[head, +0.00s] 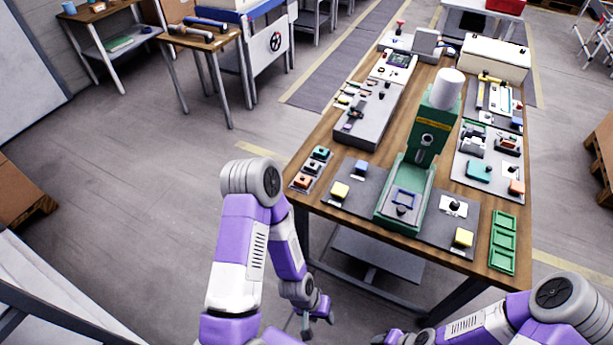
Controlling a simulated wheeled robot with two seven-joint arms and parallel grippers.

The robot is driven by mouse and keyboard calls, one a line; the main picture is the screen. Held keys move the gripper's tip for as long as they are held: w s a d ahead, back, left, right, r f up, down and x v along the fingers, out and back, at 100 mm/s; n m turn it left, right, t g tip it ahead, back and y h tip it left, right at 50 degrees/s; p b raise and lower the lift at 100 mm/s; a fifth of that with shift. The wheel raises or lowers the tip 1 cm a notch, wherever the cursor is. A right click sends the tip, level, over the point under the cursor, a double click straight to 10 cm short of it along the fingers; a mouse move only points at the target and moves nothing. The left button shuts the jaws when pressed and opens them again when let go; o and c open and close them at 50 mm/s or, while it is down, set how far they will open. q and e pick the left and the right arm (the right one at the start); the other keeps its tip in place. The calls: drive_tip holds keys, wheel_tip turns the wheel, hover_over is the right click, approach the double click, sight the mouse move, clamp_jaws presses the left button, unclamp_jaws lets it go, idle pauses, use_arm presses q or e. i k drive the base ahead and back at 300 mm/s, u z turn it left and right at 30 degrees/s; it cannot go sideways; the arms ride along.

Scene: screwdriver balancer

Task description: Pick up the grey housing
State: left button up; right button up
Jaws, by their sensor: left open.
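The workbench (332,200) carries many small parts, and I cannot tell for certain which one is the grey housing. Small grey-white parts (474,138) lie on the tray at the bench's right side. A larger grey box-like unit (425,42) stands at the far end. My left gripper (318,318) is open and empty, low in front of the bench's near edge and apart from every part. My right gripper (386,339) is at the bottom edge of the head view, mostly cut off, so its jaws are unclear.
A green press (430,135) with a white top stands mid-bench. A green three-pocket tray (503,242) lies at the near right corner. A side table (200,38) stands at the back left.

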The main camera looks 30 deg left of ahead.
sight(308, 167)
drive_tip(key=k, duration=0.8)
drive_tip(key=u, duration=1.55)
drive_tip(key=i, duration=1.8)
drive_tip(key=z, duration=1.75)
